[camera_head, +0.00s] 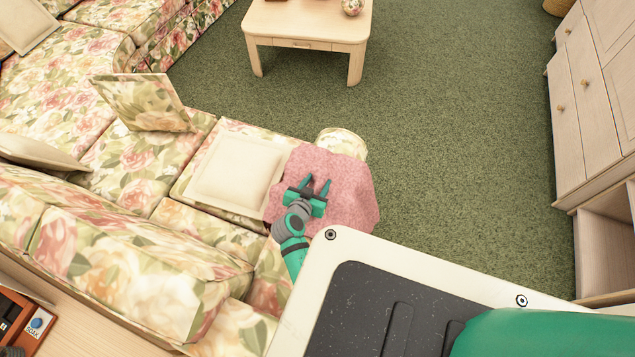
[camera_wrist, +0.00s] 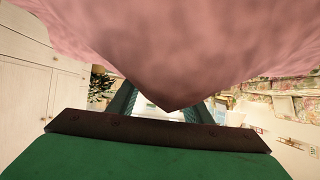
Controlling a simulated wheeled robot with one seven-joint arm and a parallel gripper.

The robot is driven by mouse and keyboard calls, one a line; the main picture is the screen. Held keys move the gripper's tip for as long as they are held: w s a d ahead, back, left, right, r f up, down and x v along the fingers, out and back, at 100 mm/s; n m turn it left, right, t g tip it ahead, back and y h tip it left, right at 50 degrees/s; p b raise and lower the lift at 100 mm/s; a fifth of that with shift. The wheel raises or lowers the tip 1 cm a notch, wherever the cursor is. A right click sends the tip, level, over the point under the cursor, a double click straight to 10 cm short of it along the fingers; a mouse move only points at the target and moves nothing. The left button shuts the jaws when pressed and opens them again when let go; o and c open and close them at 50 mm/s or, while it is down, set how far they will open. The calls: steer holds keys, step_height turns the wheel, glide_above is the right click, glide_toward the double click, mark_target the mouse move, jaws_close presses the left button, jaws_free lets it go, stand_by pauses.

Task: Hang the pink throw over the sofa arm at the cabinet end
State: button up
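The pink throw (camera_head: 349,190) lies over the sofa arm (camera_head: 342,142) at the end nearer the cabinet. The rounded floral front of the arm shows past the throw, and the rest of the arm under it is hidden. My gripper (camera_head: 316,184) is over the throw with its two fingers spread apart. In the wrist view the throw (camera_wrist: 170,40) fills the top, and a pointed fold hangs in front of the space between the fingers. The fingers look apart there too, with no cloth visibly pinched. Whether they touch the throw I cannot tell.
A cream cushion (camera_head: 236,170) lies on the seat beside the throw, and a floral cushion (camera_head: 146,103) stands further along the floral sofa (camera_head: 75,85). A pale wooden cabinet (camera_head: 590,110) stands at right. A low table (camera_head: 305,25) is at the back. Green carpet (camera_head: 455,150) between is clear.

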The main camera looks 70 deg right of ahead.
steer(key=v, duration=1)
steer(key=shift+a+r, duration=0.2)
steer(key=shift+a, duration=0.2)
stand_by(0.4)
